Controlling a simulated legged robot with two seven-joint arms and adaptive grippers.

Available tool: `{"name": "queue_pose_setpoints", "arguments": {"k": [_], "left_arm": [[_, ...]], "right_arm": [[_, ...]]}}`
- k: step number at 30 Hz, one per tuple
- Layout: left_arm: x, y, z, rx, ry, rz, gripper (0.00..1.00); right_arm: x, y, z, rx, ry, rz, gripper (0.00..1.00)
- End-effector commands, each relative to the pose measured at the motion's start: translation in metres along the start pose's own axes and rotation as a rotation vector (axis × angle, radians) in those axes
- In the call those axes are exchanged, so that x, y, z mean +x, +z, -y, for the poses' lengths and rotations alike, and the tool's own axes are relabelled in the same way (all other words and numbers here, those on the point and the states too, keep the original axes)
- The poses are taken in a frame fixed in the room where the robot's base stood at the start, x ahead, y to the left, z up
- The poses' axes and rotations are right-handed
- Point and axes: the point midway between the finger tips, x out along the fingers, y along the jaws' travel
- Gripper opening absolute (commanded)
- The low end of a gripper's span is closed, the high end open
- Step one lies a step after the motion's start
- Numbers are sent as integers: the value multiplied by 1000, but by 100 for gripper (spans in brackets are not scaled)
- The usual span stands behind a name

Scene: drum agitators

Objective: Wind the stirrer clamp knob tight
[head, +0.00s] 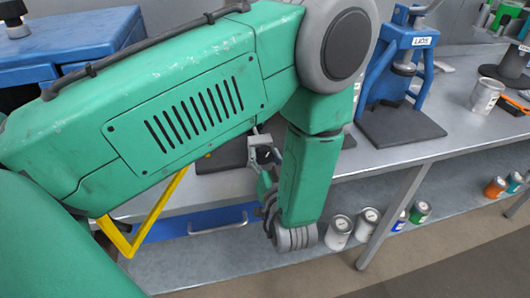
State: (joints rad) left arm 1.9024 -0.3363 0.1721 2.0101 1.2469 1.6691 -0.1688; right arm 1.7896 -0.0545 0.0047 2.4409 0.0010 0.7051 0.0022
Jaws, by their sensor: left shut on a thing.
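My left arm crosses the view from the left, bends at a large grey joint and hangs down at the centre. My left gripper (263,160) shows small and partly covered, left of the hanging forearm at the bench's front edge. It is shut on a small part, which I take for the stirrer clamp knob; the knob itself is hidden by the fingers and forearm. The stirrer is mostly hidden behind my arm. A dark base plate (222,158) shows beneath the arm. My right gripper is not in view.
A blue press labelled LIDS (392,75) stands on the grey bench (440,112) to the right, with a tin (485,95) farther right. A blue cabinet (80,45) is at upper left. Several tins stand on the lower shelf (465,205). A yellow bar (150,215) shows below my arm.

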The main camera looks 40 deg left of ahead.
Motion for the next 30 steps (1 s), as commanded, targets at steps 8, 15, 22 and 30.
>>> {"name": "queue_pose_setpoints", "arguments": {"k": [8,15,22,30], "left_arm": [[-3,3,-2,-1,6,7,60],[-2,2,-1,-2,4,4,60],[-16,2,-2,-3,6,3,60],[-72,2,-2,-1,6,5,60]], "right_arm": [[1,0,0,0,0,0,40],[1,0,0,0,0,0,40],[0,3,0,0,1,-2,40],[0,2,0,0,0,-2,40]]}}
